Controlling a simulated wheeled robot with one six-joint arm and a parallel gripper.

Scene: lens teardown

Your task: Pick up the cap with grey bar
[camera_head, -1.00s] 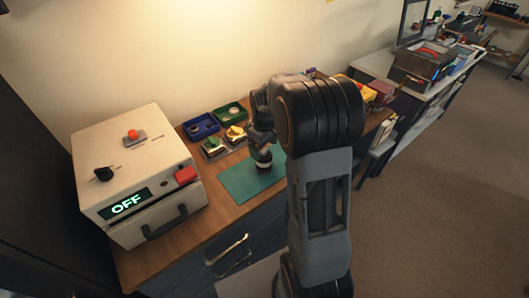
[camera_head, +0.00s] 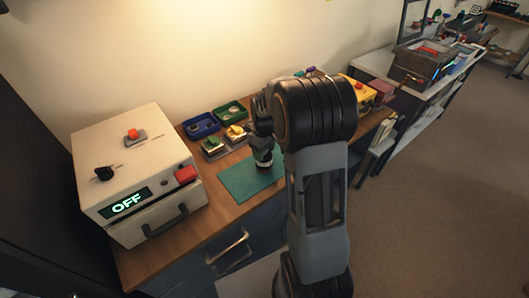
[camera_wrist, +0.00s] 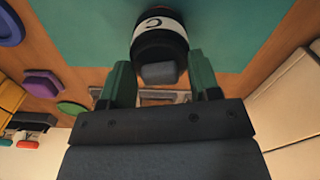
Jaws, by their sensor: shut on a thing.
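A dark round lens body with a white band marked "C" (camera_wrist: 158,25) is at the top centre of the wrist view, over the green mat (camera_wrist: 80,30). The cap with grey bar (camera_wrist: 160,73) is at its near end, the bar facing the camera. My gripper (camera_wrist: 161,84) has its two green fingers on either side of the bar and is shut on the cap. In the head view my gripper (camera_head: 262,138) is above the lens body (camera_head: 263,158) on the mat (camera_head: 240,184). Whether the cap is apart from the body cannot be told.
A white machine (camera_head: 135,170) with an "OFF" display and red button stands left on the wooden bench. A blue tray (camera_head: 201,126), a green tray (camera_head: 230,111) and small fixtures (camera_head: 214,147) sit behind the mat. A yellow bin (camera_head: 358,90) is farther right.

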